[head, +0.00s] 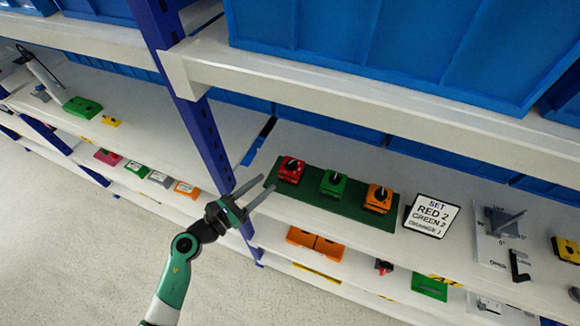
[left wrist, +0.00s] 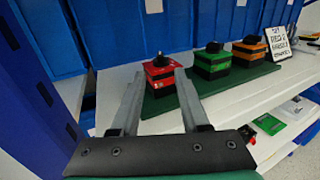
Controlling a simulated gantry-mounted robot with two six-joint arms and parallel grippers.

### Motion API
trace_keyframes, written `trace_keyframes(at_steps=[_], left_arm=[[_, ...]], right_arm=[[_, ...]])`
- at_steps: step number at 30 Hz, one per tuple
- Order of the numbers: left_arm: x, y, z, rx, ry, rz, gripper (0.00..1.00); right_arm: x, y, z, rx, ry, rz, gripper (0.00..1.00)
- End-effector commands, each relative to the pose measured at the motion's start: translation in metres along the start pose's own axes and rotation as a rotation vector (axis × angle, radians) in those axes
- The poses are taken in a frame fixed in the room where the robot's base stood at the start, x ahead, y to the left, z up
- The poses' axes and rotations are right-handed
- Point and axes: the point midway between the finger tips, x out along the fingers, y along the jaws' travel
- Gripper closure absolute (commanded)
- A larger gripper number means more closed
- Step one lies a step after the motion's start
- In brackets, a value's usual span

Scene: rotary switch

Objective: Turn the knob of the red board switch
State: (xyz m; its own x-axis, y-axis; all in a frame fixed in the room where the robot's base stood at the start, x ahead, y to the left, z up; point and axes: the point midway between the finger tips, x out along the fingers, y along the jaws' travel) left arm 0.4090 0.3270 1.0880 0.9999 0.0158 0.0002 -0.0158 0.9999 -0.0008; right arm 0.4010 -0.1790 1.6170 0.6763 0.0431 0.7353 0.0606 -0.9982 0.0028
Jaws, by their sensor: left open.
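The red switch (head: 291,169) is a red block with a black knob, at the left end of a dark green board (head: 330,203) on the shelf. A green switch (head: 334,183) and an orange switch (head: 378,198) stand to its right on the same board. My left gripper (head: 266,184) is open and empty, with its fingers pointing toward the red switch from the left. In the left wrist view the red switch (left wrist: 160,72) shows just beyond the fingertips, slightly behind the right finger. I cannot tell whether they touch. My right gripper is not in view.
A sign (head: 431,215) reading "SET RED 2 GREEN 2 ORANGE 1" stands right of the board. A blue rack post (head: 197,125) rises left of the red switch. Blue bins (head: 400,45) sit on the shelf above. Lower shelves hold orange and green boxes.

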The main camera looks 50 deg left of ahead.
Motion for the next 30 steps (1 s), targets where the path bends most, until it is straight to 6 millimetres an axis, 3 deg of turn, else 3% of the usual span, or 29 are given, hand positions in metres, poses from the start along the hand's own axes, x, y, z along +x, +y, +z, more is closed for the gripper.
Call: trace_keyframes(at_steps=[15,20,27,30], left_arm=[[0.098,-0.001,0.0,0.0,-0.001,-0.003,0.55],[0.111,-0.001,0.001,0.001,0.0,-0.002,0.55],[0.112,-0.001,0.001,0.001,0.001,-0.001,0.55],[0.112,-0.001,0.001,0.001,0.001,-0.001,0.71]], right_arm=[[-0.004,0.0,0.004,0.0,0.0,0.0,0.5],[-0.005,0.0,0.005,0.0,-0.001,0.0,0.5],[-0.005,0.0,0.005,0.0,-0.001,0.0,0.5],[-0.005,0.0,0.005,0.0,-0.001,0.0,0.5]])
